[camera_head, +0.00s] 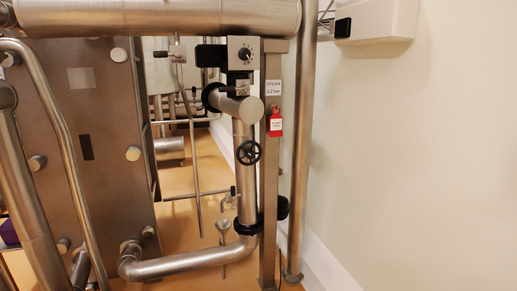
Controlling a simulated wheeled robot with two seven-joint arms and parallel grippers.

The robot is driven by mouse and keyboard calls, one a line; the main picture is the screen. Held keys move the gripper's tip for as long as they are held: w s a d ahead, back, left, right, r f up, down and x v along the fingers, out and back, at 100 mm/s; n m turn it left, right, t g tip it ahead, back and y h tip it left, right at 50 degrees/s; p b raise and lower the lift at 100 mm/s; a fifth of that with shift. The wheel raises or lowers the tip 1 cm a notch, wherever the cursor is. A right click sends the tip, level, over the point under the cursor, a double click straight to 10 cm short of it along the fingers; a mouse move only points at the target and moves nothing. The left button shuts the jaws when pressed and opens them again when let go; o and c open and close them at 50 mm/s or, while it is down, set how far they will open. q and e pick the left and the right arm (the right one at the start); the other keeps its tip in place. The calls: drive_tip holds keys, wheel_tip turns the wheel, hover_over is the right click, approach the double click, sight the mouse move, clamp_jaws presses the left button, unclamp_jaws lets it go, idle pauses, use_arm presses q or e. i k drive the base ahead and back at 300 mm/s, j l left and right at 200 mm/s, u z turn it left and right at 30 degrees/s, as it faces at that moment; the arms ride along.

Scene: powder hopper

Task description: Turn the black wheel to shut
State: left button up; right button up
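A small black wheel (249,152) with spokes sits on the front of a vertical steel pipe, near the middle of the view. It faces me and nothing touches it. Whether its valve is open or shut cannot be told from here. Neither of my grippers shows in the head view.
The steel pipe (246,188) bends left near the floor. A square post (271,190) with a red tag (276,124) stands right of the wheel. A control box with a dial (243,53) is above. A large steel panel (88,130) is left; a pale wall (430,170) is right.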

sight(249, 153)
drive_tip(key=i+l, duration=0.25)
drive_tip(key=i, duration=0.25)
drive_tip(key=i+l, duration=0.25)
drive_tip(key=i, duration=0.25)
drive_tip(key=i+l, duration=0.25)
drive_tip(key=i, duration=0.25)
